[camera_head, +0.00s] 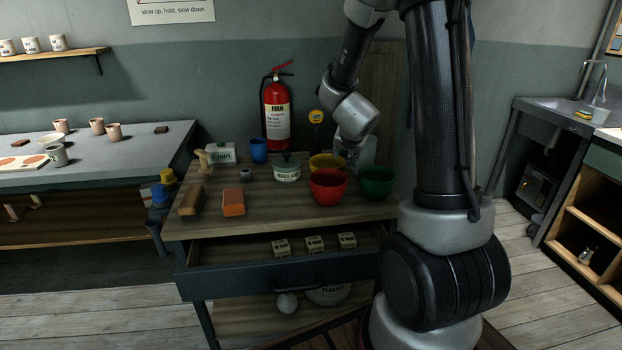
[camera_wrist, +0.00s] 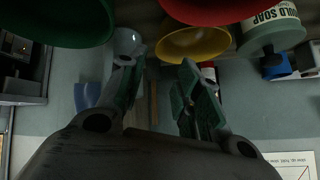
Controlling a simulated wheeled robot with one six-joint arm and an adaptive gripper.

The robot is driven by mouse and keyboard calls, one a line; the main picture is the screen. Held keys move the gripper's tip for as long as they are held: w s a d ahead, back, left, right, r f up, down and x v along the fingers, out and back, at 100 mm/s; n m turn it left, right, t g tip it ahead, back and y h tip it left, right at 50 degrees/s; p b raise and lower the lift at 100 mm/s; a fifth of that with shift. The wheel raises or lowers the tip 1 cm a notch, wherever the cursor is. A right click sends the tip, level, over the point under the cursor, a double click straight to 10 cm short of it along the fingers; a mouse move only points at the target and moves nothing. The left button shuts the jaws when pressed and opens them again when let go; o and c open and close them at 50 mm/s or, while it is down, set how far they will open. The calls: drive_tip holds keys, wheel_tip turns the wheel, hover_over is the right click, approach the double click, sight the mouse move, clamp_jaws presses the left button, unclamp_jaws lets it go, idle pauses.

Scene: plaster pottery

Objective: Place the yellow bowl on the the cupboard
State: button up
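The yellow bowl (camera_head: 322,159) stands on the wooden workbench (camera_head: 277,212), behind the red bowl (camera_head: 327,188), which hides part of it. In the wrist view the yellow bowl (camera_wrist: 198,45) is at the top, just beyond my fingertips. My gripper (camera_wrist: 158,66) is open, with a clear gap between its fingers and nothing held. In the head view my gripper (camera_head: 348,150) hangs right of the yellow bowl, near its rim; I cannot tell whether it touches. A unit with open wooden shelves (camera_head: 575,227) stands at the right; I cannot tell if it is the cupboard.
The green bowl (camera_head: 376,181) is right of the red bowl, close to my gripper. A soap tub (camera_head: 287,172), blue cup (camera_head: 259,151) and orange block (camera_head: 233,203) share the workbench. A fire extinguisher (camera_head: 276,115) is behind. The drawer (camera_head: 285,275) below is open. A sink counter (camera_head: 550,107) is at right.

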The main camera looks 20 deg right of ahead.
sight(344, 162)
drive_tip(key=x, duration=0.8)
drive_tip(key=shift+f, duration=0.45)
drive_tip(key=shift+s, duration=0.1)
clamp_jaws()
